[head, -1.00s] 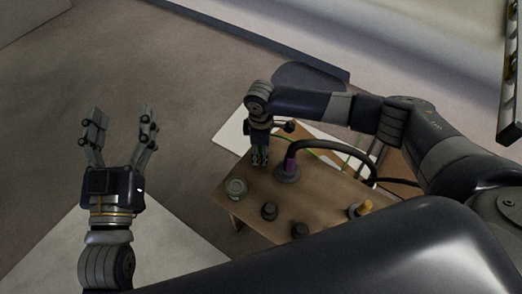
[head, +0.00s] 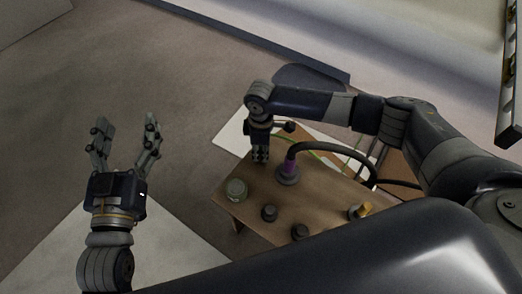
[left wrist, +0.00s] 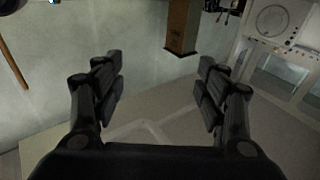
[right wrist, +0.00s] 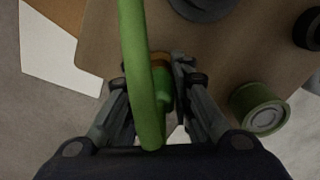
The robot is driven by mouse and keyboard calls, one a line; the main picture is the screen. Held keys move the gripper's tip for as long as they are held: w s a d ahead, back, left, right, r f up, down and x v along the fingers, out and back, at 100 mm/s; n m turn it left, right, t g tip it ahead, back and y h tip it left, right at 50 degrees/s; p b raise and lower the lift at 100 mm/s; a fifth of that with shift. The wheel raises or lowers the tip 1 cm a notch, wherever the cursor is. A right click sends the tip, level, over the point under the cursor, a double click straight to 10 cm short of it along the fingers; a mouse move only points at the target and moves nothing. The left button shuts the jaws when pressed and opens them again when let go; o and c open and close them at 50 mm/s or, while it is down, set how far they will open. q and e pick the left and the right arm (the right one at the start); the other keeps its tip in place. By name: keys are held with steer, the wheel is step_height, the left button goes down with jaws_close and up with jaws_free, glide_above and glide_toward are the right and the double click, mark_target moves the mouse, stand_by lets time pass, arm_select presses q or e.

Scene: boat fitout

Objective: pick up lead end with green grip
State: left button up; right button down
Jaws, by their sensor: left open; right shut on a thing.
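The lead end with green grip (right wrist: 163,88) sits between the fingers of my right gripper (right wrist: 155,78) in the right wrist view, with an orange-brown band at its far end. Its thick green lead (right wrist: 138,50) arches across the front of the fingers. In the head view my right gripper (head: 260,157) is shut, fingers down, near the back left edge of the brown table (head: 322,194). The grip itself is hard to make out there; the thin green lead (head: 318,142) runs off to the right. My left gripper (head: 128,128) is open and empty, left of the table.
A round green-rimmed container (head: 236,189), dark knobs (head: 269,212) and a yellow-topped piece (head: 361,210) stand on the table. The floor at left is clear.

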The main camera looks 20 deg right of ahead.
step_height(320, 180, up, 4)
steer(key=shift+r+p, duration=0.1)
steer(key=shift+p, duration=0.75)
step_height(320, 180, up, 4)
steer(key=shift+r+p, duration=0.2)
steer(key=shift+p, duration=0.55)
arm_select(q)
steer(key=s+a+f+g+y, duration=0.1)
steer(key=s+a+f+g, duration=0.1)
steer(key=f, duration=0.5)
steer(key=s+a+f+g+y, duration=0.1)
steer(key=s+a+f+g, duration=0.1)
steer(key=s+f+g, duration=0.2)
steer(key=shift+s+f+g+y, duration=0.3)
steer(key=shift+f+g+y, duration=0.1)
steer(key=shift+f+g, duration=1.35)
arm_select(e)
steer(key=shift+r, duration=0.2)
arm_select(q)
steer(key=shift+f, duration=0.15)
arm_select(e)
steer(key=shift+r, duration=0.1)
